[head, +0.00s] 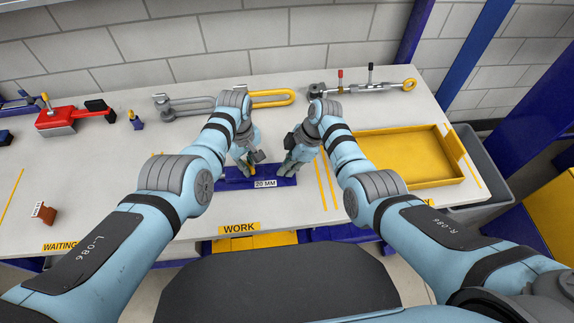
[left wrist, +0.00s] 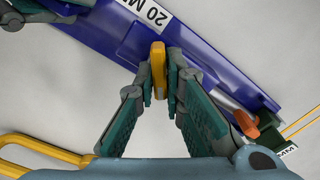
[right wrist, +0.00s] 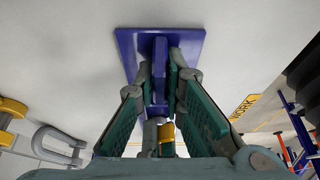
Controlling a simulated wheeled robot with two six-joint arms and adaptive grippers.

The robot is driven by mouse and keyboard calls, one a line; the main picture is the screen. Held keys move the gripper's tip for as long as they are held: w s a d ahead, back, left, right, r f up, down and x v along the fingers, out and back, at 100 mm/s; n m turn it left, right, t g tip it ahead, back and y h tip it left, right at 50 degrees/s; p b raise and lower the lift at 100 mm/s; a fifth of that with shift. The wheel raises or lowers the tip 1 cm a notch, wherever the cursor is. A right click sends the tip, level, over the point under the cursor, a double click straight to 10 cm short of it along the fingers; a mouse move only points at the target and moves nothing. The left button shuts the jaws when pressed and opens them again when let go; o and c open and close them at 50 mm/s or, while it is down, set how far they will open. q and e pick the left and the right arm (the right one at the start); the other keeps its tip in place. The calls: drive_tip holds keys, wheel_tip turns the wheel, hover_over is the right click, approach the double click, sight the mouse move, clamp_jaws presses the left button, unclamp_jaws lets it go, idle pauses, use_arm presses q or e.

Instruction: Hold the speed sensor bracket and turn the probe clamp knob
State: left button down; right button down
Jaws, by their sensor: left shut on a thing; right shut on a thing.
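The speed sensor bracket (head: 231,184) is a dark blue piece with a flat base on the table and a "20 MM" label on its front. My right gripper (head: 288,168) is shut on its upright blue post, seen between the fingers in the right wrist view (right wrist: 160,75). My left gripper (head: 250,165) is shut on the yellow probe clamp knob (left wrist: 158,68), which stands between its fingertips in the left wrist view. In the head view the fingers hide much of the knob and post. A small orange part (left wrist: 245,123) shows beside a grey rod in the left wrist view.
A yellow tray (head: 412,182) stands to the right on the table. A red device (head: 72,118), a grey shackle (head: 183,105), a yellow loop (head: 272,98) and a turnbuckle-like rod (head: 365,88) lie at the back. A small brown piece (head: 44,212) sits at the left.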

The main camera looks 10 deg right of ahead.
use_arm(q)
drive_tip(key=c, duration=1.6)
unclamp_jaws()
wheel_tip(320, 180, up, 12)
use_arm(e)
drive_tip(key=c, duration=1.6)
unclamp_jaws()
